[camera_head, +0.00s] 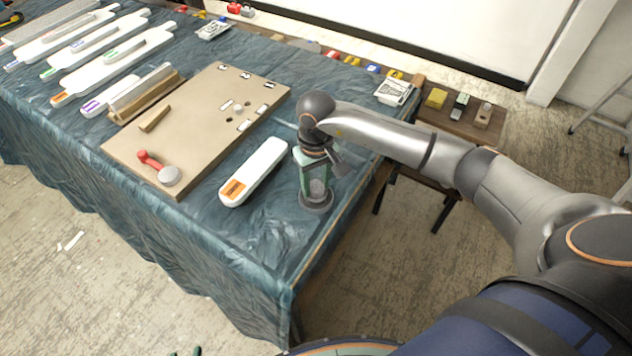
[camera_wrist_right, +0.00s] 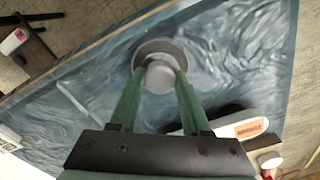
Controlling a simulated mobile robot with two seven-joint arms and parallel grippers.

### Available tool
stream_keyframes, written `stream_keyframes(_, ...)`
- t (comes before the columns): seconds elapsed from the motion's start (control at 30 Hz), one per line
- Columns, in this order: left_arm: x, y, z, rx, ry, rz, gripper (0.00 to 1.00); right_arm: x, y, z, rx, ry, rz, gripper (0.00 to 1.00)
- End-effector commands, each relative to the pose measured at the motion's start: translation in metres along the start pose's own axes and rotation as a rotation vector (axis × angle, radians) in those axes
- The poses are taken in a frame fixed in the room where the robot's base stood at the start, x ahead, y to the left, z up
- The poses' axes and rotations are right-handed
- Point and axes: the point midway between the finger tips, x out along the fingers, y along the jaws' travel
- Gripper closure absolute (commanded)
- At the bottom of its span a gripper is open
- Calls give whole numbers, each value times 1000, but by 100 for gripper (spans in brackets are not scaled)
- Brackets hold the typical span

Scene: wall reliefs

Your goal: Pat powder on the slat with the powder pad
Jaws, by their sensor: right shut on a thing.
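My right gripper (camera_head: 318,188) is shut on the powder pad (camera_head: 316,202), a grey round knob on a wide dark disc. In the right wrist view the pad (camera_wrist_right: 158,62) is upright between the green fingers. It is at or just above the blue cloth; I cannot tell whether it touches. A long white rounded piece with an orange label, which looks like the slat (camera_head: 262,165), lies to the left of the pad, apart from it. It shows partly covered in the right wrist view (camera_wrist_right: 240,127). Only small green tips, apparently my left gripper (camera_head: 185,352), show at the bottom edge.
A tan board (camera_head: 195,130) with holes, a wooden block (camera_head: 154,118) and a red-handled tool (camera_head: 158,169) lies to the left. Several white labelled pieces lie farther left. A small wooden side table (camera_head: 460,120) stands right. Cloth is clear in front of the pad.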

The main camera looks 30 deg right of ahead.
Motion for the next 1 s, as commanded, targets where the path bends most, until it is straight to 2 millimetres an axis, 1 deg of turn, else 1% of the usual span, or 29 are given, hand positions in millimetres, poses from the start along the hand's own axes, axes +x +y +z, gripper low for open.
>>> stream_keyframes(0.03,0,0,0,0,0,0,50,3,0,2,-1,-7,1,98)
stream_keyframes(0.13,0,0,0,0,0,0,50,3,0,2,-1,-7,1,98)
stream_keyframes(0.27,-1,0,-1,0,0,0,50,0,0,2,-1,-7,1,98)
stream_keyframes(1.0,-22,2,-24,0,0,0,50,-61,1,0,0,-1,1,98)
